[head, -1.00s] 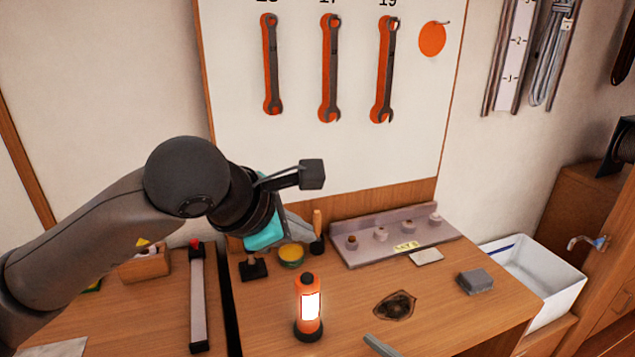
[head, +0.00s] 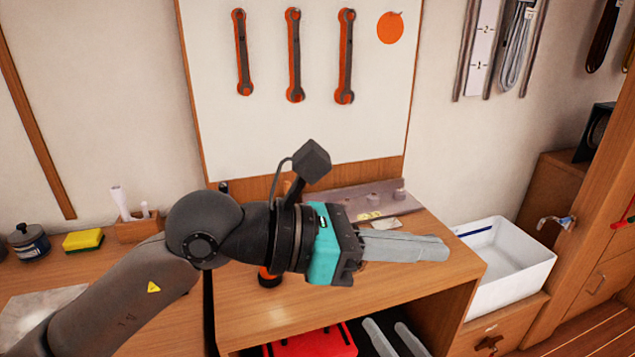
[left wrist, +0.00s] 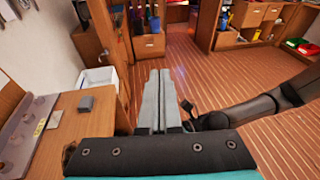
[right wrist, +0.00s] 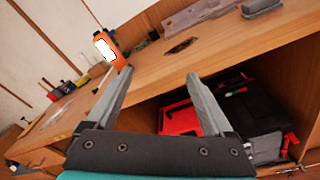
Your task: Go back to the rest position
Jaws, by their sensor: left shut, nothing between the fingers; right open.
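My left gripper (head: 446,248) reaches in from the left over the bench in the head view, its grey fingers shut together and empty, pointing right. The shut fingers also show in the left wrist view (left wrist: 158,72), extending past the bench edge over the wood floor. My right gripper (head: 386,324) shows only as two grey fingers at the bottom of the head view, in front of the bench's open shelf. In the right wrist view its fingers (right wrist: 158,75) are spread and empty, facing the bench front.
An orange lamp (right wrist: 110,50) stands on the bench, mostly hidden by my left arm in the head view. A red case (head: 315,343) lies on the shelf below. A white basin (head: 510,255) stands right of the bench. Wrenches (head: 294,55) hang on the back panel.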

